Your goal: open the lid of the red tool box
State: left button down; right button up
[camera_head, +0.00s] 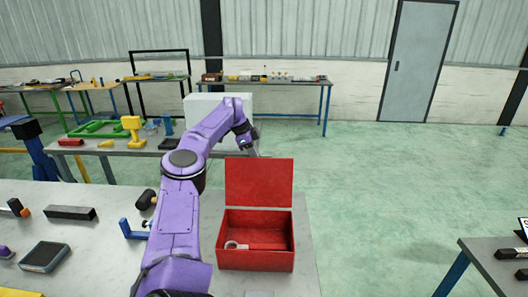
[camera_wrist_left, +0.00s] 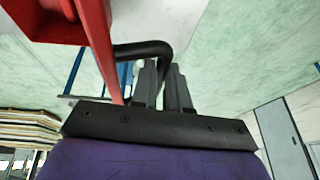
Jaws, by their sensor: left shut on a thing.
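The red tool box (camera_head: 256,264) stands on the near table at the centre of the head view. Its lid (camera_head: 258,183) is open and stands roughly upright at the back edge. In the left wrist view the fingers (camera_wrist_left: 165,75) are shut on a black bent handle (camera_wrist_left: 143,50) beside the red lid (camera_wrist_left: 92,35). My right gripper is not in view.
The near table (camera_head: 95,195) also holds a dark block (camera_head: 71,213), a blue bracket (camera_head: 131,231) and a grey flat box (camera_head: 44,257), left of my arm. Another table (camera_head: 490,262) is at the lower right. Open green floor (camera_head: 370,190) lies right of the box.

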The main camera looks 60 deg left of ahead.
pick_arm(q)
jog(key=shift+w+a, duration=0.1)
dwell(0.4)
jog(key=c, duration=1.1)
grip_release()
jog(key=shift+a+r, duration=0.1)
jog(key=shift+r, duration=0.25)
jog(key=p+v, duration=0.1)
jog(key=v, duration=0.5)
jog(key=shift+r+p, duration=0.25)
jog(key=shift+p, duration=0.1)
jog(key=shift+s+r, duration=0.15)
jog(key=shift+s, duration=0.1)
